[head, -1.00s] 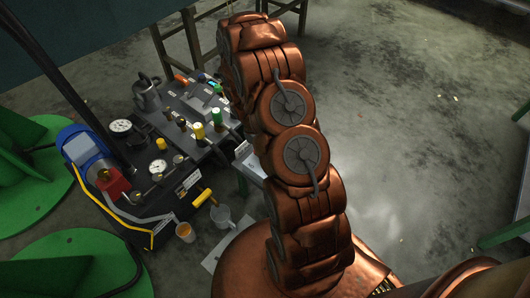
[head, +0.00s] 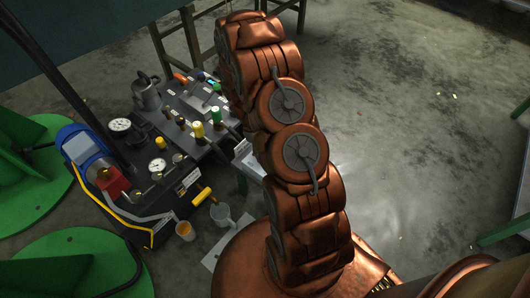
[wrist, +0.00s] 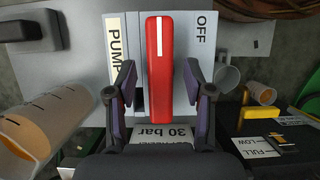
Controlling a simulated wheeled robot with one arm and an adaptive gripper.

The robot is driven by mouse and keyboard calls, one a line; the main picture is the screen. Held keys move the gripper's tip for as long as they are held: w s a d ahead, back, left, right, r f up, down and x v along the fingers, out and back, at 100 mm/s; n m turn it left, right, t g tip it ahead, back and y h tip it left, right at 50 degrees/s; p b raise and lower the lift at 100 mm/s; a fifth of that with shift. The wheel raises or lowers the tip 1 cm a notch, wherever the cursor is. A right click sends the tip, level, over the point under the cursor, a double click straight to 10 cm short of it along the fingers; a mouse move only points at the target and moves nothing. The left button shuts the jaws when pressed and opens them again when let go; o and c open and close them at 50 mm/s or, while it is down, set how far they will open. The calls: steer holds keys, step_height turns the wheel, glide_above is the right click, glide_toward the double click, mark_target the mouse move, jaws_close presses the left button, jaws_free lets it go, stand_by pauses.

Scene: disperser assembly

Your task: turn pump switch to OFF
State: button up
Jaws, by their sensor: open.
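The pump switch (wrist: 158,75) shows in the wrist view as a long red handle with a white stripe at its far end. It stands on a light grey panel (wrist: 186,95) marked PUMP on the left and OFF at the upper right. The stripe end points to the top of the picture, left of the OFF label (wrist: 203,27). My gripper (wrist: 159,75) is open, with one finger on each side of the handle's near half. Small gaps show between the fingers and the handle. In the head view my arm hides the gripper and the switch.
In the wrist view a graduated beaker (wrist: 38,128) lies at the left and a black panel with LOW and FULL labels (wrist: 272,147) at the right. The head view shows the black disperser console (head: 165,150) with gauges and knobs, and a blue motor (head: 80,146).

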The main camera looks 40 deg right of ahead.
steer(key=v, duration=1.2)
stand_by(0.4)
steer(key=s+a+r+p, duration=0.3)
steer(key=r+p, duration=0.1)
steer(key=r, duration=0.6)
steer(key=s+a+r+m+t+p, duration=0.1)
steer(key=s+a+r+p, duration=0.35)
steer(key=r, duration=0.55)
steer(key=s+a+r+p, duration=0.2)
steer(key=r+p, duration=0.3)
steer(key=r, duration=0.5)
steer(key=s+a+r+p, duration=0.2)
steer(key=s+r+p, duration=0.2)
steer(key=s+r, duration=0.2)
steer(key=s+a+r+m+t+p, duration=0.1)
steer(key=s+a+r+p, duration=0.2)
steer(key=s+r, duration=0.3)
steer(key=s+a+r+y+p, duration=0.1)
steer(key=s+a+r+p, duration=0.1)
steer(key=s+r+p, duration=0.3)
step_height(320, 180, up, 2)
steer(key=shift+s+a+r+m+t, duration=0.15)
steer(key=shift+s+a+m+t, duration=0.2)
steer(key=shift+s, duration=0.5)
